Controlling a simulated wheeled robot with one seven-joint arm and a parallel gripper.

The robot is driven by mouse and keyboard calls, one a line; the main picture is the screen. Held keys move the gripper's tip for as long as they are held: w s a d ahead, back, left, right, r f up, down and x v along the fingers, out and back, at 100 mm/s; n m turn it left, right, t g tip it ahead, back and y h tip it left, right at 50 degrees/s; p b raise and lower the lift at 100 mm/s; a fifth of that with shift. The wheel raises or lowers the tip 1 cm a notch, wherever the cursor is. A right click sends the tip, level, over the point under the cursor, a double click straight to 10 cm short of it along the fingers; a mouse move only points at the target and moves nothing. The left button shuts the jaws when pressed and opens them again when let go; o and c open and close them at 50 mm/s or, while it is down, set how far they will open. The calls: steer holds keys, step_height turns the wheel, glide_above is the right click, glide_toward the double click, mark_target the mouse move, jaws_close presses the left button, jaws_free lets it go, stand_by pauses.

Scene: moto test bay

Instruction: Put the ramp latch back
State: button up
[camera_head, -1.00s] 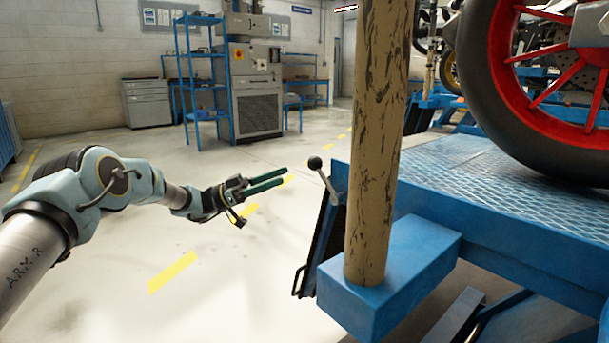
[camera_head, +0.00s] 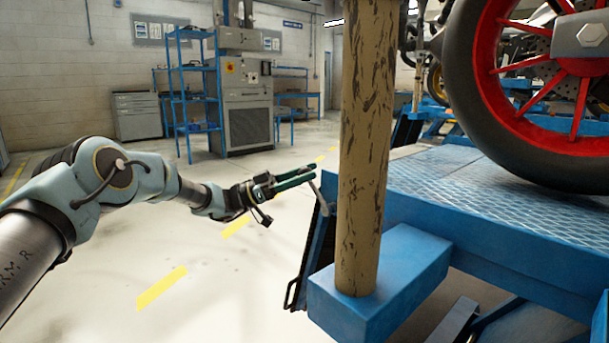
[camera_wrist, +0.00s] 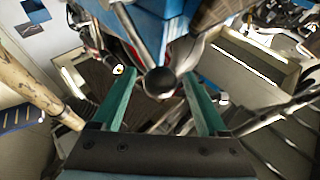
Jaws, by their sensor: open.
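The ramp latch is a thin metal lever (camera_head: 321,198) at the left edge of the blue lift platform, beside the folded dark ramp (camera_head: 314,245). Its black ball knob (camera_wrist: 160,81) shows in the wrist view. In the head view the knob is hidden at my fingertips. My gripper (camera_head: 309,175) has two green fingers and is open. In the wrist view the fingers (camera_wrist: 157,78) lie on either side of the knob, with visible gaps. The lever leans up and to the left in the head view.
A scuffed tan post (camera_head: 365,150) stands on a blue block (camera_head: 395,285) right of the latch. A red-rimmed motorcycle wheel (camera_head: 530,150) rests on the platform (camera_head: 445,185). The floor left of the ramp is clear, with a blue rack (camera_head: 183,95) farther back.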

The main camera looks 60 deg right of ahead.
jaws_close()
stand_by(0.5)
stand_by(0.8)
